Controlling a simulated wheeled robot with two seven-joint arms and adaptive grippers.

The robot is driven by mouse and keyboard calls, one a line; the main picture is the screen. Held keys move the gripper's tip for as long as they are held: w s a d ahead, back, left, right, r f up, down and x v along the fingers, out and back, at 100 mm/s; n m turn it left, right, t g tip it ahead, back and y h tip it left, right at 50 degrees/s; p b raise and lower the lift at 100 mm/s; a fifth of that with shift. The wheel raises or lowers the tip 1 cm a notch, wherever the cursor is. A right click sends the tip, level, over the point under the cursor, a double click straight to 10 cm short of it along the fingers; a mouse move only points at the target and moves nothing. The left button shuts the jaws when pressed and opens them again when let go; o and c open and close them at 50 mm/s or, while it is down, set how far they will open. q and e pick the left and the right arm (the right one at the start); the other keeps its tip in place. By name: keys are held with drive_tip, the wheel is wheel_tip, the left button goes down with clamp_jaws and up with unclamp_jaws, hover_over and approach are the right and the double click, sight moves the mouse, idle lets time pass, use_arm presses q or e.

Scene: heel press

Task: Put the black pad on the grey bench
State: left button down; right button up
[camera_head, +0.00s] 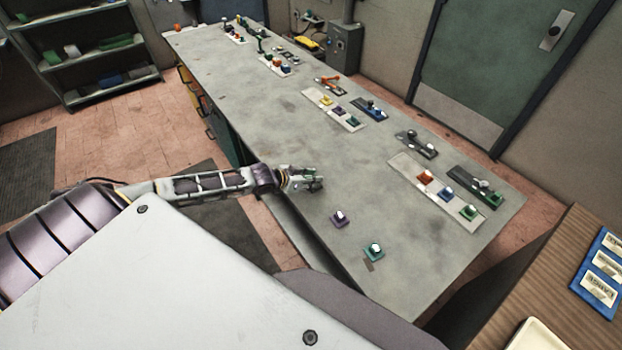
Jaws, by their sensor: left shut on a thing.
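The grey bench (300,120) runs from the upper left to the lower right. My left gripper (312,182) is at the bench's near edge, low over its top or touching it; I cannot tell which. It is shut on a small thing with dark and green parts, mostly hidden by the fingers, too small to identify. I cannot pick out the black pad for certain. A purple block (338,219) and a teal block (374,251), both with white tops, stand on the bench to the gripper's lower right. My right gripper is not in view.
Pale plates with coloured blocks (436,190) and dark plates (475,188) lie along the bench's far side. A small brown patch (370,267) lies by the teal block. A wooden table (545,280) with a blue labelled board (601,262) is at right. The bench's middle is clear.

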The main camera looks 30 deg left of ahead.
use_arm(q)
drive_tip(key=shift+f, duration=0.1)
drive_tip(key=c, duration=1.2)
unclamp_jaws()
drive_tip(key=shift+s+r, duration=0.15)
drive_tip(key=shift+r, duration=0.05)
drive_tip(key=shift+p+v, duration=0.55)
drive_tip(key=shift+v, duration=2.35)
drive_tip(key=shift+p+v, duration=1.15)
drive_tip(key=shift+v, duration=1.8)
